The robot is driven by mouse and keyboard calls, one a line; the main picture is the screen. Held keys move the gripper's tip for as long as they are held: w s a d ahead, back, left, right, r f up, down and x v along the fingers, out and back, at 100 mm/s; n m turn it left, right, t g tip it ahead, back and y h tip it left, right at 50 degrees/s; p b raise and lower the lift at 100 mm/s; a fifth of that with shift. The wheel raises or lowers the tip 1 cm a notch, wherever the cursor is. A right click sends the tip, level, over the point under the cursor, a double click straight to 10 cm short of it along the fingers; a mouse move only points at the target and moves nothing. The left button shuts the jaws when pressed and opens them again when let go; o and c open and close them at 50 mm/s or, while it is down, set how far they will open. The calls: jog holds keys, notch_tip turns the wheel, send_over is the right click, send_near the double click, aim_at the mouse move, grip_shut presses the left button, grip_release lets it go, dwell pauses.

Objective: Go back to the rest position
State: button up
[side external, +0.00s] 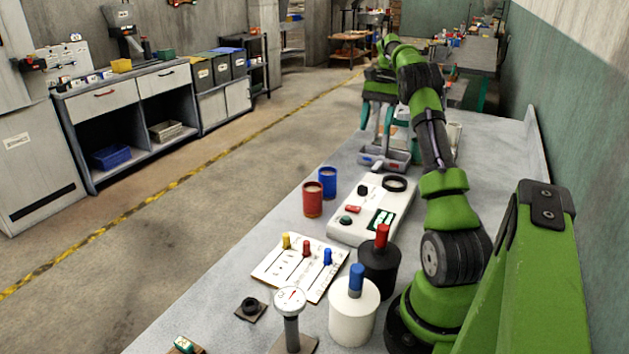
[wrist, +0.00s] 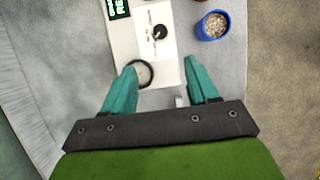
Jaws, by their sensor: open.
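My gripper (side external: 384,126) is at the far end of the bench in the side external view, with its teal fingers pointing down. In the wrist view my gripper (wrist: 162,72) has its fingers spread wide, and nothing is held between them. The white control panel (wrist: 126,38) lies beyond the fingertips, with a black ring (wrist: 145,85) near the left finger. The panel also shows in the side external view (side external: 350,229), nearer the camera than my gripper.
A blue cup (side external: 327,184) and a red cup (side external: 312,200) stand left of the panel. The blue cup (wrist: 213,27) holds grain. A grey tray (side external: 398,160) sits near my fingers. A slider board (side external: 290,273), black canister (side external: 378,268), white canister (side external: 352,312) and gauge (side external: 290,300) stand nearer the camera.

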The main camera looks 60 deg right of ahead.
jog(key=w+a+r+n+t+h, duration=0.15)
jog(key=a+n, duration=0.25)
jog(key=a, duration=0.8)
jog(key=w+a+r+n+t+h, duration=0.1)
jog(key=w+a+n+t+h, duration=0.15)
jog(key=a, duration=0.95)
jog(key=s+a+n+t, duration=0.1)
jog(key=s+a+n, duration=0.2)
jog(key=a, duration=0.7)
jog(key=s+a+r+n+t+y, duration=0.1)
jog(key=s+a+n, duration=0.3)
jog(key=a, duration=0.6)
jog(key=shift+s+t+y, duration=0.15)
jog(key=shift+t+y, duration=0.15)
jog(key=shift+t, duration=0.3)
